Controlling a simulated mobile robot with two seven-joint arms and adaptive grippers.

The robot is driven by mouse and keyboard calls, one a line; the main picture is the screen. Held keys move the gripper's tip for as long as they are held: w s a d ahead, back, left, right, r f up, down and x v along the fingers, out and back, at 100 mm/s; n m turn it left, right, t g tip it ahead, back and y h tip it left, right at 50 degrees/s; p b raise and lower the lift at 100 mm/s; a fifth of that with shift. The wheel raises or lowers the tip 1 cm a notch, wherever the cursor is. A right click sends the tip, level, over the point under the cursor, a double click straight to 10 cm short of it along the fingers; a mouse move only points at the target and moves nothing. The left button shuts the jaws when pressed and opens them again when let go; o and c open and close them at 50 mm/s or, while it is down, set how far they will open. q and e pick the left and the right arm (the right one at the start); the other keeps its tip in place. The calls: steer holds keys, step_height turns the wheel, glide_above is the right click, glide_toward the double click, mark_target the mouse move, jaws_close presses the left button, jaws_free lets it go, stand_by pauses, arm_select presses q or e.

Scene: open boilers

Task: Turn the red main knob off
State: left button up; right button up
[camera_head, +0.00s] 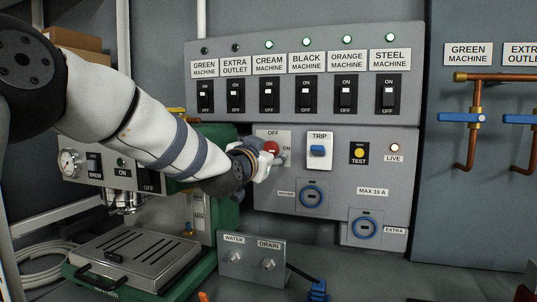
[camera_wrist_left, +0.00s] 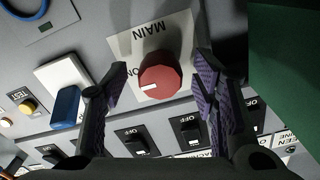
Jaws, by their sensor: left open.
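The red main knob (camera_head: 271,148) sits on a pale plate in the grey wall panel, with OFF above it and ON to its right. The head view shows it partly covered by my left gripper (camera_head: 264,164). In the left wrist view, which is turned upside down, the round knob (camera_wrist_left: 161,74) shows in full. Its white mark lies toward its lower left, on the side of the ON lettering. My left gripper (camera_wrist_left: 160,78) is open, its purple-padded fingers showing on either side of the knob with gaps. I cannot tell how deep they reach. My right gripper is not in view.
A blue TRIP switch (camera_head: 318,151), a yellow TEST button (camera_head: 359,153) and a lit LIVE lamp (camera_head: 394,147) are right of the knob. Black switches (camera_head: 307,93) line the panel above. A green coffee machine (camera_head: 205,255) stands lower left. A WATER/DRAIN box (camera_head: 252,262) stands below.

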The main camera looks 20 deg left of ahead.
arm_select(q)
steer(key=shift+w+r, duration=0.1)
steer(key=shift+w, duration=0.15)
steer(key=c, duration=1.2)
steer(key=shift+o, duration=0.2)
